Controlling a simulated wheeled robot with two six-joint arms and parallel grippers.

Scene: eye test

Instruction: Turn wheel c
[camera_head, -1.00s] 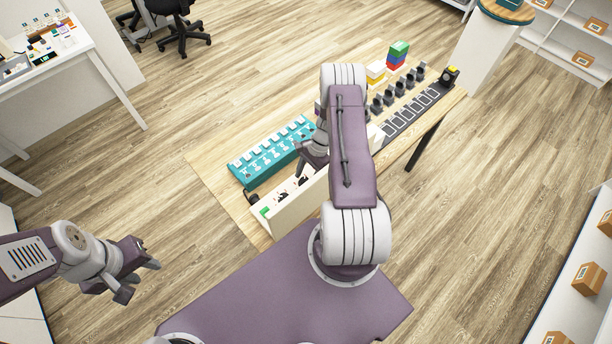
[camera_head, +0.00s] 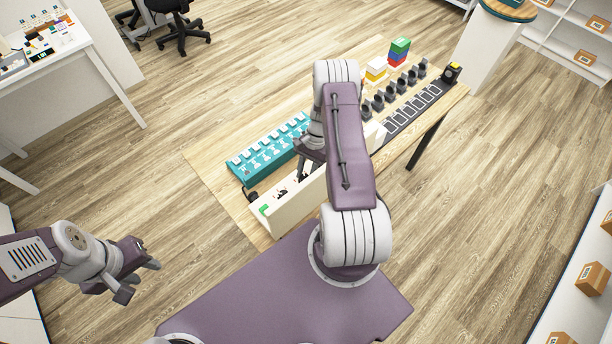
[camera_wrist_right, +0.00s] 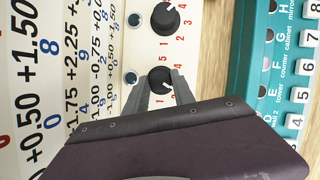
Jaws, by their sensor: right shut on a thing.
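A white panel (camera_head: 298,205) stands along the table's near edge, printed with numbers. In the right wrist view it carries two black knobs with red numbers around them. One knob (camera_wrist_right: 165,18) stands free near the top. The other knob (camera_wrist_right: 158,80) sits between the fingertips of my right gripper (camera_wrist_right: 160,84), which is shut on it. I cannot read a letter that tells which wheel this is. In the head view my right gripper (camera_head: 304,172) is at the panel, partly hidden by my arm. My left gripper (camera_head: 140,279) is open and empty, away from the table.
A teal strip (camera_head: 240,172) with labelled white switches lies behind the panel; it also shows in the right wrist view (camera_wrist_right: 262,110). Stacked coloured blocks (camera_head: 398,52), dark holders (camera_head: 390,93) and a dark strip (camera_head: 385,138) with pale frames are further right on the table.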

